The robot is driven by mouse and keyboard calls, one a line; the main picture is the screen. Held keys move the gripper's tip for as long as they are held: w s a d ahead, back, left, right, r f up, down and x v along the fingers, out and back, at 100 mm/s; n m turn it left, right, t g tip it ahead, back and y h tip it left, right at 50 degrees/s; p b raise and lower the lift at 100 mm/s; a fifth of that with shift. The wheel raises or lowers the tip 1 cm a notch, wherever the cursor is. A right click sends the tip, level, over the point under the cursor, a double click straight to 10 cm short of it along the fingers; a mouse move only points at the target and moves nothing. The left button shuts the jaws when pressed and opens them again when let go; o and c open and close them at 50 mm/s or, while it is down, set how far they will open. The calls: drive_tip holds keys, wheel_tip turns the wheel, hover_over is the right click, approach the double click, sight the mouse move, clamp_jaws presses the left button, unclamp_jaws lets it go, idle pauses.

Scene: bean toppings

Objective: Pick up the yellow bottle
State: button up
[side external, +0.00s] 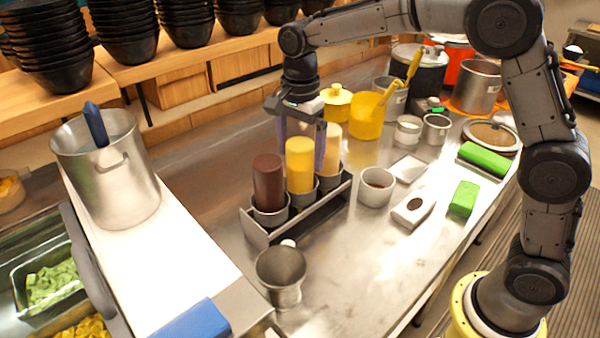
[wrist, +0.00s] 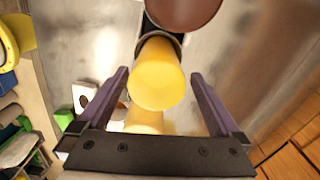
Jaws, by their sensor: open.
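The yellow bottle (side external: 299,166) stands upright, cap end down, in the middle cup of a metal rack (side external: 252,232). A brown bottle (side external: 268,180) stands to its left and a paler yellow bottle (side external: 331,148) to its right and behind. My gripper (side external: 301,152) is open and points down at the yellow bottle, its fingers close around or just behind it. In the wrist view the yellow bottle (wrist: 157,72) lies between the two spread fingers (wrist: 160,75), with clear gaps on both sides. The paler bottle (wrist: 145,119) is partly hidden by my gripper's body.
A metal cup (side external: 281,277) stands in front of the rack and a small bowl (side external: 376,188) to its right. A large pot (side external: 108,170) is at left. A yellow container (side external: 367,116) stands behind. The steel counter is clear left of the rack.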

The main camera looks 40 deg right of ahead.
sight(300, 169)
drive_tip(key=shift+s+a+f, duration=0.1)
drive_tip(key=shift+a+f, duration=0.05)
drive_tip(key=shift+f, duration=1.05)
drive_tip(key=shift+s+a+f, duration=0.1)
drive_tip(key=shift+f, duration=1.05)
drive_tip(key=c, duration=0.7)
